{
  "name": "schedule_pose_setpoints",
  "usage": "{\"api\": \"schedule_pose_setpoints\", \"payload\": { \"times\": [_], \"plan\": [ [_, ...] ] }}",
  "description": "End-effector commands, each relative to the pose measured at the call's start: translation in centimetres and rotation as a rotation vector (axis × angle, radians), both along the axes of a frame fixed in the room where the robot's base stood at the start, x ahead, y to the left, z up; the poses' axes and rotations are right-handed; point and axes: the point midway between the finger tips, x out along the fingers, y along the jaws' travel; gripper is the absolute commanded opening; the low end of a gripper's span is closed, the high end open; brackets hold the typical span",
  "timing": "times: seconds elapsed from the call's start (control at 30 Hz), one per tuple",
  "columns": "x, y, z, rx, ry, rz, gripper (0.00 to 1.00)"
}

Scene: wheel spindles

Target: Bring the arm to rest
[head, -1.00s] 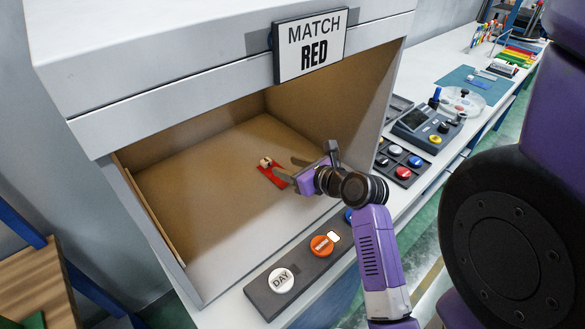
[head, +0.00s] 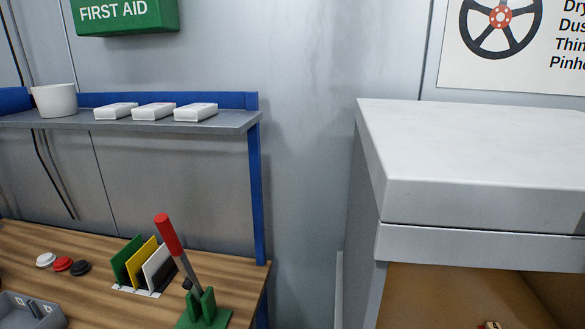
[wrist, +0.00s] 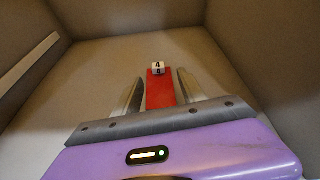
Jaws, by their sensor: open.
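My gripper (wrist: 158,95) shows in the wrist view inside the box-like booth, its two metal fingers apart. I cannot tell whether the fingers touch the red piece. In the head view my arm and gripper are out of frame; only a small bit of the block (head: 490,325) shows at the bottom edge.
The booth (head: 470,150) has brown walls close around my gripper. To its left in the head view stand a wooden bench (head: 80,290) with a red-handled lever (head: 170,237) and coloured plates (head: 145,262), and a shelf (head: 220,120) with white boxes.

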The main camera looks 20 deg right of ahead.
Motion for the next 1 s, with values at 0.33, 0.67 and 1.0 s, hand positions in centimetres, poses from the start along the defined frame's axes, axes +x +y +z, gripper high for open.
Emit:
{"api": "schedule_pose_setpoints", "payload": {
  "times": [0.33,0.67,1.0],
  "plan": [
    [-2.1,-2.7,3.5,-0.660,0.334,0.032,0.49],
    [-2.2,2.9,3.5,-1.263,0.783,0.185,0.49],
    [-2.3,14.7,3.4,-1.947,1.183,0.455,0.49]
  ]
}}
